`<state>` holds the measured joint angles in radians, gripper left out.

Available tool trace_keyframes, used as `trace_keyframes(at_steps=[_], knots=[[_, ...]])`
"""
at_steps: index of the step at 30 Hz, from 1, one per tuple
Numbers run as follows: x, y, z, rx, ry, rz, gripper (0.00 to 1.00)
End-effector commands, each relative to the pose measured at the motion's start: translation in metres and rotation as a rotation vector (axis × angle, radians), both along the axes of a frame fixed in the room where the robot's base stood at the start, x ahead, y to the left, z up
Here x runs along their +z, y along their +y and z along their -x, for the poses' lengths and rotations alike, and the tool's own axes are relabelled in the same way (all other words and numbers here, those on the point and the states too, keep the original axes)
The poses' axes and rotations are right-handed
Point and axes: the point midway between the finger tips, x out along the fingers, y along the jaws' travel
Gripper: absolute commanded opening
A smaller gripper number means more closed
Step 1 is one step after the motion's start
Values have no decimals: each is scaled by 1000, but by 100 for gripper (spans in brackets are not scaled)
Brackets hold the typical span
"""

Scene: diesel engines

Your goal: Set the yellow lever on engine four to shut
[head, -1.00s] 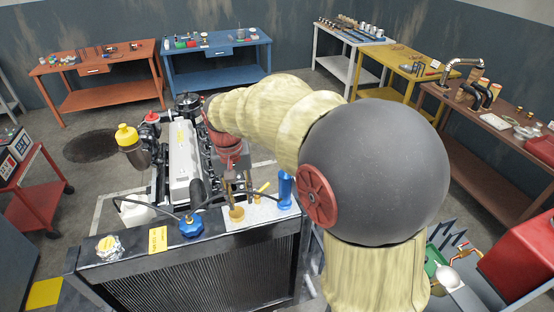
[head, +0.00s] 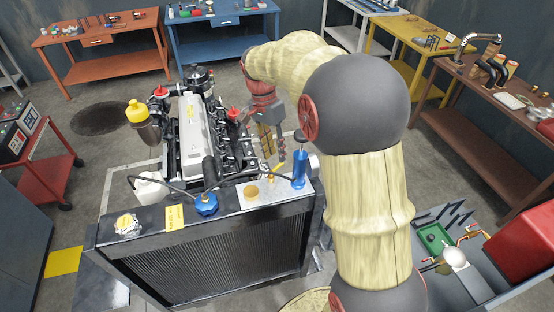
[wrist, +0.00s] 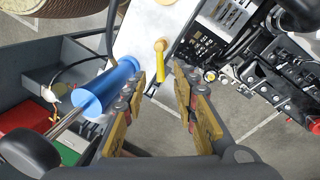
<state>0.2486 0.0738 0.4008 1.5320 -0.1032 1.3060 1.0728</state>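The yellow lever (head: 277,168) is a small handle on the pale plate at the back right of the radiator, beside the engine (head: 196,140). In the wrist view the lever (wrist: 160,62) sticks out from a round brass-coloured pivot at the plate's edge. My gripper (head: 275,155) is just above and behind the lever in the head view. Whether this is engine four cannot be read.
A blue cylinder (head: 299,172) stands close right of the lever; in the wrist view the blue cylinder (wrist: 105,88) is beside the left finger. The radiator (head: 205,260) carries a blue cap (head: 206,204) and a yellow label (head: 174,217). A red cart (head: 45,165) stands left.

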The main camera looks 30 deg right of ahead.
Motion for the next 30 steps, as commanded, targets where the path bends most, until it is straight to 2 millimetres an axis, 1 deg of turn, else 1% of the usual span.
trace_keyframes(at_steps=[1, 3, 7, 12, 18, 30], knots=[[-8, 0, 3, 0, 3, -1, 29], [-17, -1, 4, 0, 2, -1, 29], [-30, -2, 6, 1, 2, -1, 29], [-36, -2, 7, 1, -1, 0, 29], [-37, -2, 7, 2, 0, 0, 29], [-36, -2, 7, 2, 0, 0, 6]])
